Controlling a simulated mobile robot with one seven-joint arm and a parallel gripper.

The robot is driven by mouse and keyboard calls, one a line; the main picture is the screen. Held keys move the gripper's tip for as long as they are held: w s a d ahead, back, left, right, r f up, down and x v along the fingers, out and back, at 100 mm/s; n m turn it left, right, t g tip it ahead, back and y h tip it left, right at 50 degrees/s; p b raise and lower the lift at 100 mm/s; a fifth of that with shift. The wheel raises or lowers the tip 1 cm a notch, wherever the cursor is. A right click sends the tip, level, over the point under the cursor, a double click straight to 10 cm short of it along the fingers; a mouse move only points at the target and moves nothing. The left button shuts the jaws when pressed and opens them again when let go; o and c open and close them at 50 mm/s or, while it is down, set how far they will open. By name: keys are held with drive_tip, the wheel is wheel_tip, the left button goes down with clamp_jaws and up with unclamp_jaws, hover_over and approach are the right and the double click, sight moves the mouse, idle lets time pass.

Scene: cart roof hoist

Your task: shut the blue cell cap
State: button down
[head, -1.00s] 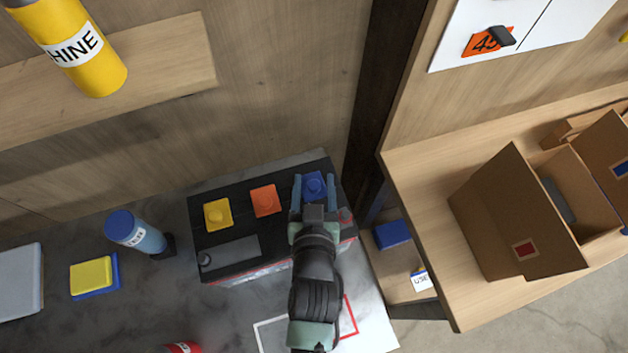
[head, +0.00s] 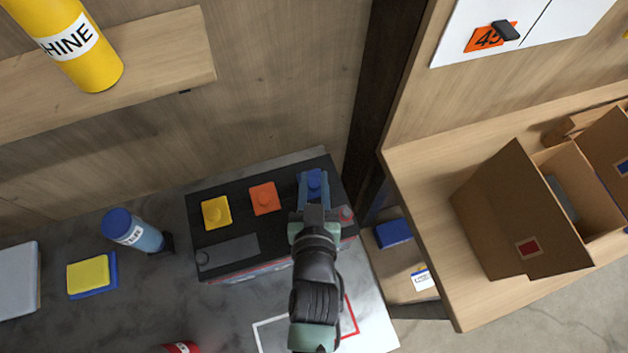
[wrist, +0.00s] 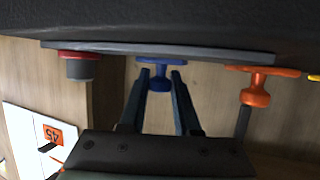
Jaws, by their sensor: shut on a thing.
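The blue cell cap (head: 314,182) is at the right end of the row of caps on top of the black battery (head: 228,232). My gripper (head: 313,181) reaches over the battery from the front, its two fingers on either side of the blue cap's knob. In the wrist view the blue cap (wrist: 161,66) shows its flat plate against the battery top and its knob between the fingertips of my gripper (wrist: 160,78). My gripper is shut on that knob. An orange cap (head: 265,198) and a yellow cap (head: 216,212) sit to its left.
A red-topped terminal (head: 346,214) stands right of the blue cap. A dark post (head: 375,110) rises behind right. An open cardboard box (head: 515,215) stands on the right bench.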

drive_tip(key=c, duration=0.6)
unclamp_jaws()
drive_tip(key=shift+s, duration=0.1)
drive_tip(key=v, duration=0.4)
drive_tip(key=b+v, duration=0.1)
drive_tip(key=v, duration=0.3)
drive_tip(key=b+v, duration=0.1)
drive_tip(key=v, duration=0.4)
drive_tip(key=shift+f, duration=0.3)
